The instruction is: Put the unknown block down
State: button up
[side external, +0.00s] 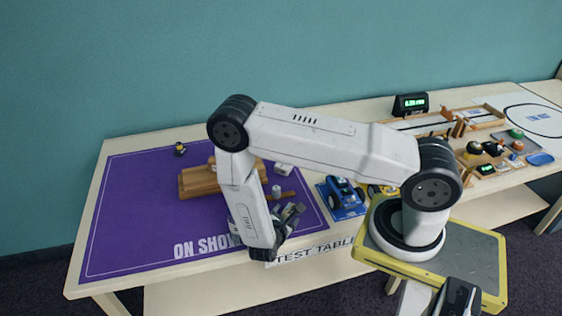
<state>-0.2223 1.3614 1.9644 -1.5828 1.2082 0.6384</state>
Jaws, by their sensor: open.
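My gripper (293,213) is low over the front right of the purple mat (125,220), below the bent arm. Its jaws are open, though the fingers are small and partly overlapped by my arm. A small grey-white upright piece (276,191) stands just behind the fingers. A pale block (284,169) lies farther back on the mat, clear of the gripper. I cannot tell which of these is the unknown block. Whether anything sits between the fingers is too small to see.
A wooden stand (198,182) lies behind my forearm, partly hidden. A small dark and yellow object (180,149) is at the mat's back. A blue car (341,190) stands on a blue base to the right. The mat's left side is clear. Wooden trays and several items fill the far right.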

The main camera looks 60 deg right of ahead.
jog(key=shift+v, duration=3.8)
jog(key=shift+s+d+r+m+g, duration=0.1)
jog(key=shift+s+r+m+g, duration=0.1)
jog(key=shift+r+m+g, duration=0.4)
jog(key=a+r+m+t+y, duration=0.1)
jog(key=a+r+m+y, duration=0.2)
jog(key=r+m+y, duration=1)
jog(key=shift+s+a+r+m+t+y, duration=0.2)
jog(key=shift+r+m+t+y, duration=0.1)
jog(key=shift+r, duration=3.3)
